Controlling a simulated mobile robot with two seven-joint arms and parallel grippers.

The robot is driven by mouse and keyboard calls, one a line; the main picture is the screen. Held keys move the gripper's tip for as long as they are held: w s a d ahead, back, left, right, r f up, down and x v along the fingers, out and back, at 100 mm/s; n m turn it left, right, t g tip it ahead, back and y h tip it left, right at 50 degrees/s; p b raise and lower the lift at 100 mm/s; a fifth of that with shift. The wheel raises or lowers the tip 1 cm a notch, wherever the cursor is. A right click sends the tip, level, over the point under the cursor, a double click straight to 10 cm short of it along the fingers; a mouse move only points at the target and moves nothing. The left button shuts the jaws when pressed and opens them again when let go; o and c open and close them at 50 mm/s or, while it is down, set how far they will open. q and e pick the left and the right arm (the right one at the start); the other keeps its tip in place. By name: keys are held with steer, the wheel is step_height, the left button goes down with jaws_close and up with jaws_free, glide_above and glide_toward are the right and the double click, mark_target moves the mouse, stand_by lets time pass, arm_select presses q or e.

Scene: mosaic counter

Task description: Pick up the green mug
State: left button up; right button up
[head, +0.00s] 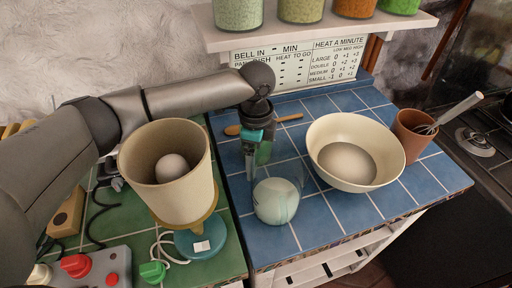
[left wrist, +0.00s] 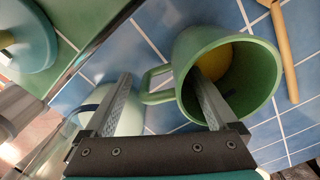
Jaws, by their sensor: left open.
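The green mug (left wrist: 262,88) stands on the blue tiles, its open top facing the left wrist camera and its handle towards the left of that view. Something yellow (left wrist: 216,62) shows inside it. In the head view the mug (head: 264,153) is mostly hidden behind my left gripper (head: 250,175). My left gripper (left wrist: 165,88) is open, pointing down. In the wrist view one finger overlaps the mug's opening and the other is left of the mug, with the handle between them. I cannot tell whether either finger touches it. My right gripper is not in view.
A pale rounded jar (head: 276,202) stands close in front of the gripper. A cream bowl (head: 318,142) and a brown cup with a whisk (head: 408,146) are to the right. A large beige container (head: 190,203) is left. A wooden spoon (head: 288,118) lies behind; a shelf is above.

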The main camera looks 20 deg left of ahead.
arm_select(q)
steer(key=shift+f, duration=0.25)
jaws_close()
stand_by(0.6)
steer(key=shift+r, duration=0.1)
